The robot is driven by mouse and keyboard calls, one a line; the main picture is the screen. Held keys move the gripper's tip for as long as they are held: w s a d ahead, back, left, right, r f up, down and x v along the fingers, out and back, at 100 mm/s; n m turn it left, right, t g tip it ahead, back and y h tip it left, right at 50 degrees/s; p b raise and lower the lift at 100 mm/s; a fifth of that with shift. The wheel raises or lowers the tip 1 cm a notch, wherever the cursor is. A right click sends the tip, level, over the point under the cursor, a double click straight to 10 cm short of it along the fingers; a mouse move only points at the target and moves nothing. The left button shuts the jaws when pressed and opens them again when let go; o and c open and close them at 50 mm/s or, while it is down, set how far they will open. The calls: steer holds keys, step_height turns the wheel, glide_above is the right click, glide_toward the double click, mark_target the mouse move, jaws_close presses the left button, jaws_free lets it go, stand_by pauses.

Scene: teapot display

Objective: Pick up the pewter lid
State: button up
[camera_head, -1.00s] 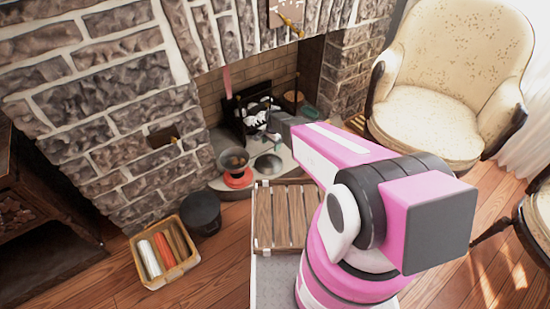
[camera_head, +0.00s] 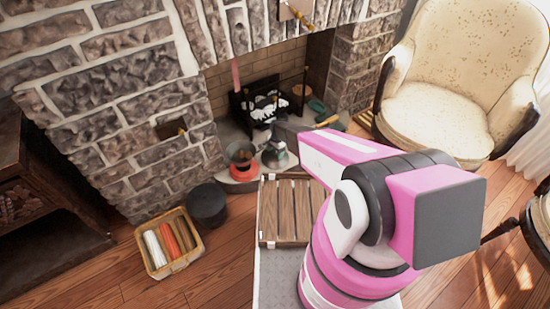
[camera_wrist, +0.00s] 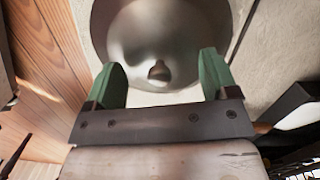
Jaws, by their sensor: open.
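The pewter lid (camera_wrist: 150,30) fills the upper middle of the wrist view as a round, shiny grey dome. Its small dark knob (camera_wrist: 158,70) shows in front of the space between my gripper's fingers. My gripper (camera_wrist: 160,62) is open, with one green finger on each side of the knob and nothing clasped. In the head view my gripper (camera_head: 278,154) is low over the pale hearth and mostly hides the lid. I cannot tell exactly how high the fingertips are above the lid.
A dark bowl on an orange-red base (camera_head: 243,173) stands close left of my gripper. The fireplace grate (camera_head: 262,104) is behind. A black bucket (camera_head: 207,204) and a basket of rolls (camera_head: 168,262) stand left; an armchair (camera_head: 440,115) stands right.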

steer(key=shift+f, duration=0.3)
steer(key=c, duration=1.2)
steer(key=shift+o, duration=0.2)
